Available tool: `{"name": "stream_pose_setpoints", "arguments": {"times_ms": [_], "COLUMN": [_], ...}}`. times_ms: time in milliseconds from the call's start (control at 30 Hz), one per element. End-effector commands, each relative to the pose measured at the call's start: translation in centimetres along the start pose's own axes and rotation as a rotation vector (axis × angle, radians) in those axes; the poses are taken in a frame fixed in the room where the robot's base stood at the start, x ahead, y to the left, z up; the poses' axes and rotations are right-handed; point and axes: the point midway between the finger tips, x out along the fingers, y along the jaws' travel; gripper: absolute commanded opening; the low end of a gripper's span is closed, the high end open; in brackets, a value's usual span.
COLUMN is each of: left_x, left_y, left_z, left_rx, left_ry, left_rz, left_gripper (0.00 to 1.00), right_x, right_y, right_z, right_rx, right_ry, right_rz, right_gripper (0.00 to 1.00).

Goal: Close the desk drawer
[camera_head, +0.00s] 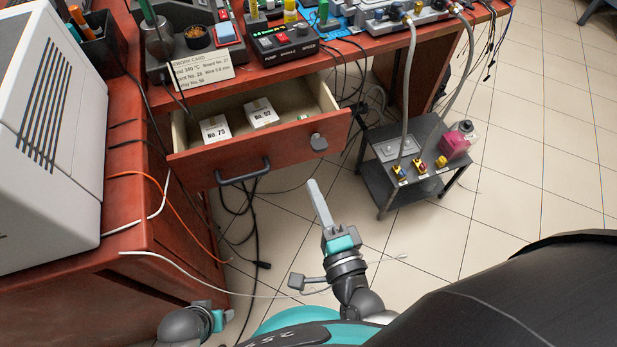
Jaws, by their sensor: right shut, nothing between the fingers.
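The desk drawer (190,165) is pulled out from under the red-brown desk top, with its inside showing. Its front carries a dark bar handle (243,175) and a grey round knob (318,141) near the right end. Two white boxes, marked No. 75 (215,129) and No. 92 (261,112), lie inside. My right gripper (313,184) is shut and empty, its fingers pointing up toward the drawer front. It appears below the knob and right of the handle, apart from both in the picture. My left gripper (229,314) is at the bottom left; its fingers cannot be made out.
A small dark cart (413,190) with valves and a pink bottle (457,140) stands right of the drawer. A large grey-white machine (45,130) sits at the left. Cables hang below the drawer. Tiled floor (520,180) is open at the right.

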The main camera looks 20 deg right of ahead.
Motion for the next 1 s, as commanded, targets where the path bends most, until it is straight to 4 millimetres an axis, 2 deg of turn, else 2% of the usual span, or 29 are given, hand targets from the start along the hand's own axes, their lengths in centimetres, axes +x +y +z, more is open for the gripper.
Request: {"name": "stream_pose_setpoints", "arguments": {"times_ms": [300,500,700,1000], "left_x": [-1.6,-2.7,-3.5,-3.8], "left_y": [0.2,0.1,0.1,0.1], "left_z": [-1.6,-2.7,-3.4,-3.5], "left_rx": [-0.003,-0.005,-0.005,-0.005], "left_ry": [0.025,0.046,0.06,0.061], "left_rz": [0.003,0.002,0.001,0.001], "left_gripper": [0.66,0.66,0.66,0.66], "right_x": [6.8,10.2,12.1,12.5], "right_y": [0.1,0.1,0.1,0.1], "right_z": [0.0,0.0,0.0,0.0], "right_rx": [-0.001,-0.002,-0.005,-0.005], "right_ry": [0.001,0.001,0.0,-0.001], "right_rz": [-0.004,-0.001,0.001,0.002], "right_gripper": [0.0,0.0,0.0,0.0]}}
